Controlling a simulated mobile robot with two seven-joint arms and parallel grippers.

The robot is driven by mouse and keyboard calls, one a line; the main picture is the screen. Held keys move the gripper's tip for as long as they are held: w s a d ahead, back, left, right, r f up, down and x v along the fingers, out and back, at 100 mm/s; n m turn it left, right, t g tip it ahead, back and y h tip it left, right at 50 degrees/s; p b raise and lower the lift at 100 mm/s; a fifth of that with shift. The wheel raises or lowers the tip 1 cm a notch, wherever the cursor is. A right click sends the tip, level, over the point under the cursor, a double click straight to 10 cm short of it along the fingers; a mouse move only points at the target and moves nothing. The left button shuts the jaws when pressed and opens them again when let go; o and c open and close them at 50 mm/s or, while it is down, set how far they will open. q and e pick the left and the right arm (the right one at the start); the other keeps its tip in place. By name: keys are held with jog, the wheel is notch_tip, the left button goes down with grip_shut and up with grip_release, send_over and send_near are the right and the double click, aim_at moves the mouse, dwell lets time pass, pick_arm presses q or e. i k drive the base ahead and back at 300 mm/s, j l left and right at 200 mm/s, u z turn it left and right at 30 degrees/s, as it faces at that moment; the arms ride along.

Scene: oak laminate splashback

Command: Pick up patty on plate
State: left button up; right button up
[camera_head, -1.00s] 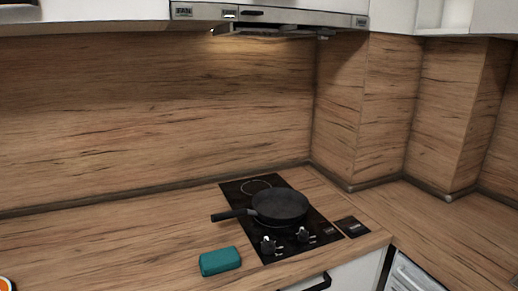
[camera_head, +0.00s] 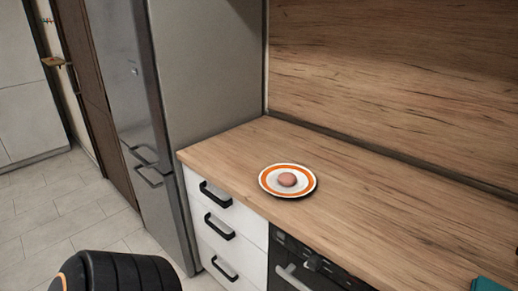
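A small round pinkish-brown patty (camera_head: 287,180) lies in the middle of a white plate with an orange ring (camera_head: 267,185). The plate rests on the wooden countertop, near its front edge and above the drawers. Part of my own arm, black and ribbed, shows at the bottom left, well apart from the plate. Neither of my grippers is in view.
The wooden countertop (camera_head: 375,218) is clear around the plate. A tall grey fridge (camera_head: 212,85) stands at its left end. White drawers (camera_head: 226,220) and an oven (camera_head: 305,265) are below. A teal object (camera_head: 487,285) is cut off at the lower right.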

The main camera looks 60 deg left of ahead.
aim_at(285, 179)
jog(key=u, duration=1.55)
